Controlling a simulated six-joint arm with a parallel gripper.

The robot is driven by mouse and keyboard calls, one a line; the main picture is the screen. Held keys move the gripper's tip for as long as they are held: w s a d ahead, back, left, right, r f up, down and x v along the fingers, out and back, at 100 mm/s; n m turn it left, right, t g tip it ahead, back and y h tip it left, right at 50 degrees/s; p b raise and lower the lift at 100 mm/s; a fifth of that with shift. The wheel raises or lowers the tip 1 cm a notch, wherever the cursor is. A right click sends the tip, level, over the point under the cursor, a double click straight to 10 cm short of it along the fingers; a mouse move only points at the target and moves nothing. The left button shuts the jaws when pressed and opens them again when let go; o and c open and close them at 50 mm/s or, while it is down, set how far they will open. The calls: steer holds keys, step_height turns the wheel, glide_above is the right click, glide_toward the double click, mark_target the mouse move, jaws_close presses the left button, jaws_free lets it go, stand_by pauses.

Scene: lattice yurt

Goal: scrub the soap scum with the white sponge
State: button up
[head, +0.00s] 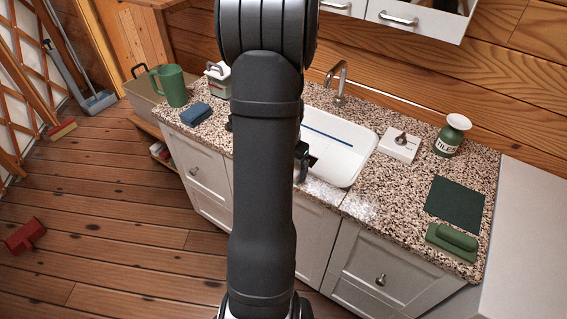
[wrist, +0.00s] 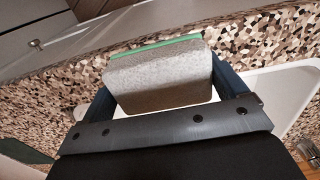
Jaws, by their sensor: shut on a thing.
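My gripper (wrist: 162,84) is shut on the white sponge (wrist: 158,78), a pale grey-white block with a green layer along its far edge. In the wrist view the sponge shows between the two fingers, over the counter strip beside the sink. I cannot tell whether it touches the counter. A whitish, hazy patch, seemingly the soap scum (head: 359,208), lies on the speckled counter in front of the sink's right corner.
The white sink (head: 345,160) has a faucet (head: 338,82) behind it. A soap dish-like white box (head: 399,146), a green bottle (head: 453,135), a dark green cloth (head: 455,204) and a green scrubber (head: 452,241) stand right. A blue sponge (head: 196,114) and green mug (head: 170,86) are left.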

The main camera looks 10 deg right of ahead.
steer(key=shift+s+d, duration=1.6)
steer(key=shift+s, duration=0.05)
steer(key=shift+w+a+f, duration=0.1)
steer(key=shift+w+a, duration=0.6)
steer(key=shift+a, duration=0.05)
steer(key=shift+w+a+r, duration=0.2)
steer(key=shift+w+a, duration=1.2)
steer(key=shift+w, duration=0.05)
steer(key=shift+w+a+f, duration=0.15)
steer(key=shift+w+a, duration=2.65)
steer(key=shift+a, duration=0.05)
steer(key=shift+s+d, duration=0.55)
steer(key=shift+d, duration=0.1)
steer(key=shift+s+d, duration=0.7)
steer(key=shift+s, duration=0.05)
steer(key=shift+s+d, duration=0.55)
steer(key=shift+d, duration=0.05)
steer(key=shift+s+d+f, duration=0.1)
steer(key=shift+s+d, duration=0.5)
steer(key=shift+s, duration=0.05)
